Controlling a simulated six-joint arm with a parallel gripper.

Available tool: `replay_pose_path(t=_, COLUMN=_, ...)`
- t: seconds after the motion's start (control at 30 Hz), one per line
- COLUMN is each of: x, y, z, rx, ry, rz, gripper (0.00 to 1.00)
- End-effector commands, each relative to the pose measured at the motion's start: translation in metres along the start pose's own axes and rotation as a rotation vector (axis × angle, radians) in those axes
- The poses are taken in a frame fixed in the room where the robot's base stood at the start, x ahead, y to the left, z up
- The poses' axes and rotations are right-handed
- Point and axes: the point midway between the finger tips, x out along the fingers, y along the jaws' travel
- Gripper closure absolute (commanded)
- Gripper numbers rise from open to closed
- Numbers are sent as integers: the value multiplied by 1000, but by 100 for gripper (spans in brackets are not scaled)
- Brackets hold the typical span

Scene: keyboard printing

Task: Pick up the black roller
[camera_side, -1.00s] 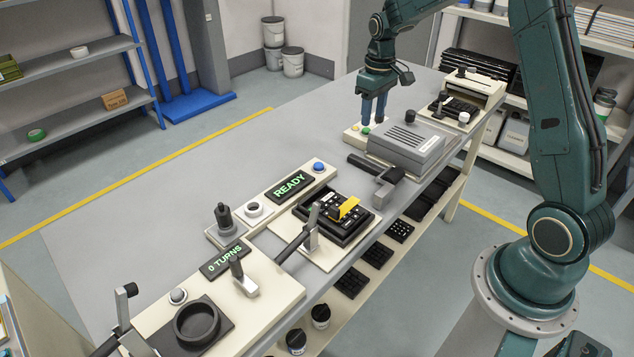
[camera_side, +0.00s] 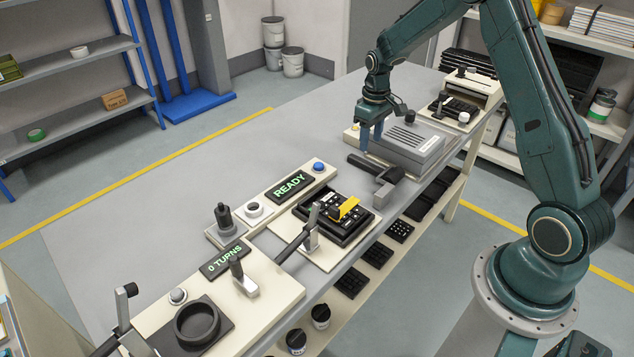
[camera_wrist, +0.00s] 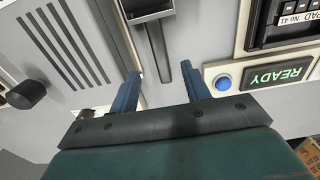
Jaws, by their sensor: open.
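A dark bar (camera_side: 366,165) joined to a grey block (camera_side: 391,187) lies on the table beside the grey vented machine. It may be the black roller; I cannot tell for sure. My gripper (camera_side: 371,144) is low over the table by the machine's left end, just above the bar's far end. The dark bar (camera_wrist: 160,50) points into the space between the fingertips, and the grey block (camera_wrist: 147,8) is at the top edge.
The grey vented machine (camera_side: 408,143) with a black knob stands close beside my gripper. The READY panel (camera_side: 290,185) and blue button (camera_side: 318,166) are nearer the camera. A black-knobbed tool (camera_side: 224,214) stands upright in a holder. The table's left side is clear.

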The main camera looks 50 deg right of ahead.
Motion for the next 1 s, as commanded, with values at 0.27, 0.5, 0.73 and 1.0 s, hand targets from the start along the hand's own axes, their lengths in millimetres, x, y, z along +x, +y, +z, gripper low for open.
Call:
replay_pose_path(t=0.27, x=23, y=0, z=0, rx=0, ry=0, rz=0, gripper=53)
replay_pose_path(t=0.5, x=25, y=0, z=0, rx=0, ry=0, rz=0, gripper=53)
replay_pose_path(t=0.73, x=44, y=0, z=1, rx=0, ry=-2, rz=-1, gripper=53)
replay_pose_path(t=1.0, x=71, y=1, z=0, rx=1, ry=-1, rz=-1, gripper=53)
